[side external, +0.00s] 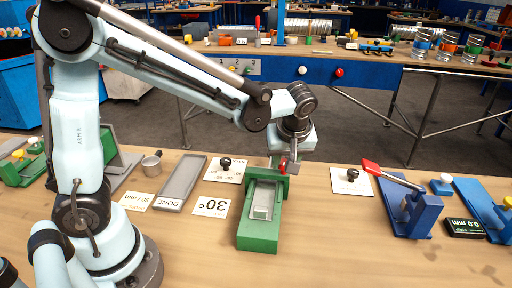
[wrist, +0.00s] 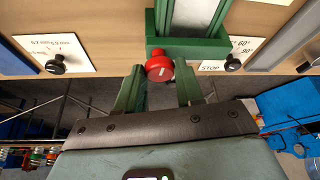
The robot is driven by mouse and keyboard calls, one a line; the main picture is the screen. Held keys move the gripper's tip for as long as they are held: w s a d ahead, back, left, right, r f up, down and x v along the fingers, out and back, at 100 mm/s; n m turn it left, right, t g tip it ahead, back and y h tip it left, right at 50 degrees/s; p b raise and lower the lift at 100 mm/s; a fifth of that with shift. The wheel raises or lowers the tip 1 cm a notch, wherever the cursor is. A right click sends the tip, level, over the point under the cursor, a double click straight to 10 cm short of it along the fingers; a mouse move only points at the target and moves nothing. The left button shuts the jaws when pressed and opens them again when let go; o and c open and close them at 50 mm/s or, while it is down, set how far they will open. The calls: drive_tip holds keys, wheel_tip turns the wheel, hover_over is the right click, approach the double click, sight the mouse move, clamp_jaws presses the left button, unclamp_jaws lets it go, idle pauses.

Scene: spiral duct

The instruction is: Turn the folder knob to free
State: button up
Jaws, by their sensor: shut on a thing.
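The green folder (side external: 258,232) stands on the bench with a pale metal channel along its top. Its red knob (wrist: 158,66), with a pale mark on its face, is at the folder's end in the wrist view. My gripper (wrist: 158,82) has its two green fingers on either side of the red knob and is shut on it. In the side view my gripper (side external: 289,160) is at the folder's far end, where a bit of red shows. The knob's pointer position and any labels around it cannot be read.
White plates with black knobs stand left (side external: 224,170) and right (side external: 350,180) of the folder. A blue tool with a red lever (side external: 408,215) stands to the right. The bench front is clear.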

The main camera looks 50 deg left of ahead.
drive_tip(key=shift+w+n+g, duration=0.1)
drive_tip(key=shift+n+g, duration=0.2)
drive_tip(key=shift+n, duration=0.5)
drive_tip(key=o, duration=1)
drive_tip(key=v, duration=1.2)
drive_tip(key=shift+d, duration=0.1)
